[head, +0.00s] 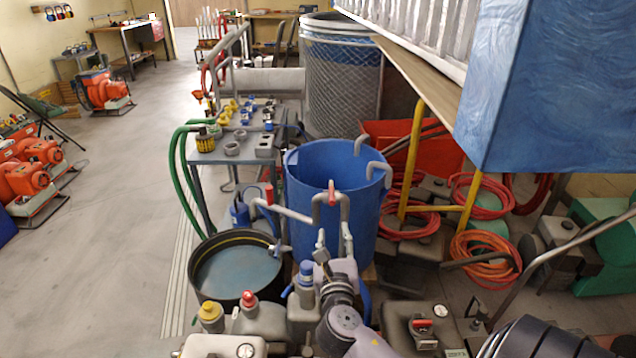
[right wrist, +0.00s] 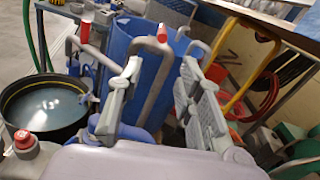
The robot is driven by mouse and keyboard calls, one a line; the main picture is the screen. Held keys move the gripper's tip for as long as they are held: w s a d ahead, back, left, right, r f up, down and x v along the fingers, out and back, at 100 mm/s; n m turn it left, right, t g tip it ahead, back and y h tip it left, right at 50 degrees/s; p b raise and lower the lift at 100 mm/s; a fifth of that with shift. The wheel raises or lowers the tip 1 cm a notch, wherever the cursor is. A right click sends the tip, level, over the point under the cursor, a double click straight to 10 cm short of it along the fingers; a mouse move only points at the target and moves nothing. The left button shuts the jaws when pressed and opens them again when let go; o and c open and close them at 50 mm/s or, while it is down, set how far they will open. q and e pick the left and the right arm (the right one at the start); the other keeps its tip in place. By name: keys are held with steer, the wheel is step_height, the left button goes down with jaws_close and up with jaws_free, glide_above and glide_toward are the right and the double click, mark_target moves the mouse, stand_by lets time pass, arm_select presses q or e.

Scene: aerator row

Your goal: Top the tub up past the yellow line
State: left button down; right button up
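The black tub (head: 203,285) stands on the floor left of the blue barrel (head: 312,190) and holds greyish water (head: 238,272). A thin yellow line (head: 232,240) runs inside it near the rim; the water surface looks lower. The tub also shows in the right wrist view (right wrist: 62,133). A grey pipe with a red handle (head: 332,190) stands in front of the barrel; another red handle (head: 268,192) is left of it. My right gripper (head: 333,240) is open, just below the nearer red handle. In the right wrist view that handle (right wrist: 162,33) shows between and beyond the spread fingers. My left gripper is out of view.
A small bench (head: 235,155) with fittings stands behind the tub, with green hoses (head: 183,165) hanging beside it. Red hoses (head: 480,192), yellow posts (head: 411,160) and a large blue box (head: 565,90) crowd the right. Open floor (head: 115,240) lies left.

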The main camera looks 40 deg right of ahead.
mark_target(332, 188)
steer(key=shift+n, duration=0.3)
steer(key=x, duration=1.2)
steer(key=r+x, duration=0.1)
steer(key=x, duration=0.4)
steer(key=shift+w+d, duration=0.2)
steer(key=shift+d, duration=0.2)
steer(key=shift+c, duration=0.2)
jaws_close()
steer(key=shift+f, duration=0.1)
